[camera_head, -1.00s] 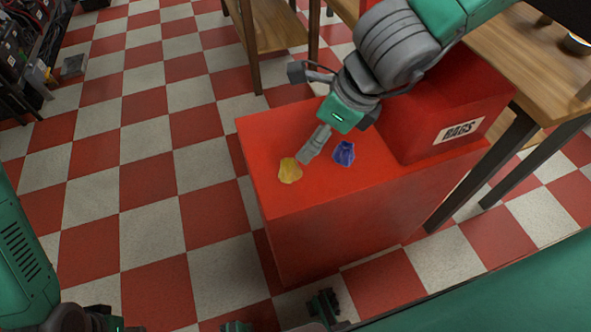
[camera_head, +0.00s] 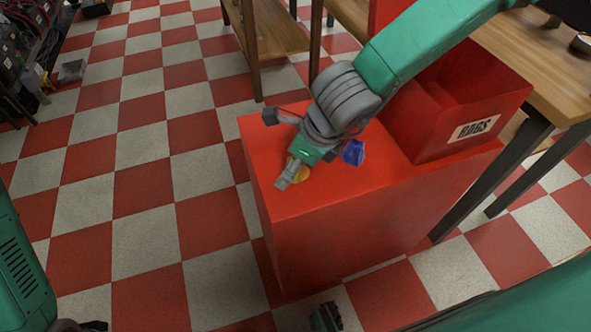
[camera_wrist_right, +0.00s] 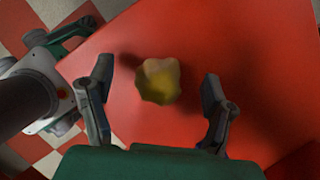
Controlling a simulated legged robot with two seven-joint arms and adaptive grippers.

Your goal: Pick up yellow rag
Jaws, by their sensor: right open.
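The yellow rag (camera_head: 300,174) lies crumpled on the red cabinet top, mostly hidden by my right gripper (camera_head: 284,181) in the head view. In the right wrist view the yellow rag (camera_wrist_right: 159,81) lies between and a little beyond the two spread fingers of my right gripper (camera_wrist_right: 160,98). The fingers are open, with visible gaps to the rag on both sides. My left gripper is not clearly visible; only part of my left arm shows at the left edge of the head view.
A blue rag (camera_head: 354,152) lies right of the gripper on the red cabinet (camera_head: 345,225). A red bin labelled RAGS (camera_head: 450,115) stands on the cabinet's right part. Wooden tables (camera_head: 270,35) stand behind.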

